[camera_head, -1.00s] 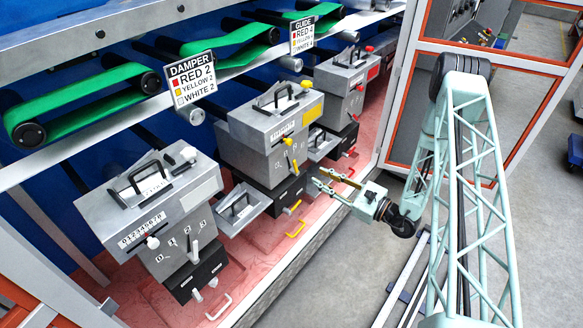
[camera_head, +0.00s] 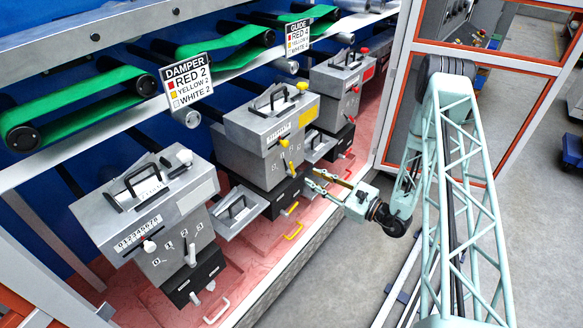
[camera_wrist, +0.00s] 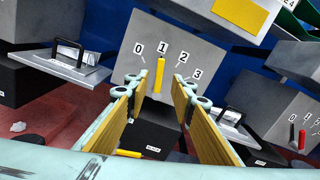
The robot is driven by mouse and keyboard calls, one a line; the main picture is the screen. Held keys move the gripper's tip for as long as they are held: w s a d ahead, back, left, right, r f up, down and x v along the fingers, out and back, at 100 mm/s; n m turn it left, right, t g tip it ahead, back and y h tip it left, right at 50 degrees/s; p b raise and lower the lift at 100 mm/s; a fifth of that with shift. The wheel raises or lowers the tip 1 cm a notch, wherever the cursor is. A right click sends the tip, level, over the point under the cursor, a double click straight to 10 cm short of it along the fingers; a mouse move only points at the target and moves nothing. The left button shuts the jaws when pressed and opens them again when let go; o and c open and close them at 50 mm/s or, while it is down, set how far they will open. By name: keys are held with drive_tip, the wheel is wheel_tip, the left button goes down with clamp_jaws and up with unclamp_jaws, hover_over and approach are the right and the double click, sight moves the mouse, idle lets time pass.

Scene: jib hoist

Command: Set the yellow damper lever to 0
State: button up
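The yellow damper lever (camera_wrist: 159,75) stands nearly upright on the grey face of the middle unit, its tip just below the mark 1. Marks 0, 2 and 3 lie around it. In the head view the lever (camera_head: 291,168) is small on the middle unit (camera_head: 265,140). My gripper (camera_wrist: 160,87) is open and empty. In the wrist view its two fingers stand wide apart on either side of the lever; contact with it does not show. In the head view my gripper (camera_head: 314,180) is right of the middle unit.
The damper sign (camera_head: 189,80) reads red 2, yellow 2, white 2. The white unit (camera_head: 150,205) stands at the left and the red unit (camera_head: 340,85) behind. A grey hinged lid with a handle (camera_wrist: 65,63) juts out at the left. A lower yellow lever (camera_wrist: 128,153) sits below.

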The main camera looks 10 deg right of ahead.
sight(293, 167)
drive_tip(key=shift+b+x, duration=0.85)
drive_tip(key=shift+x, duration=5)
drive_tip(key=shift+c, duration=0.5)
clamp_jaws()
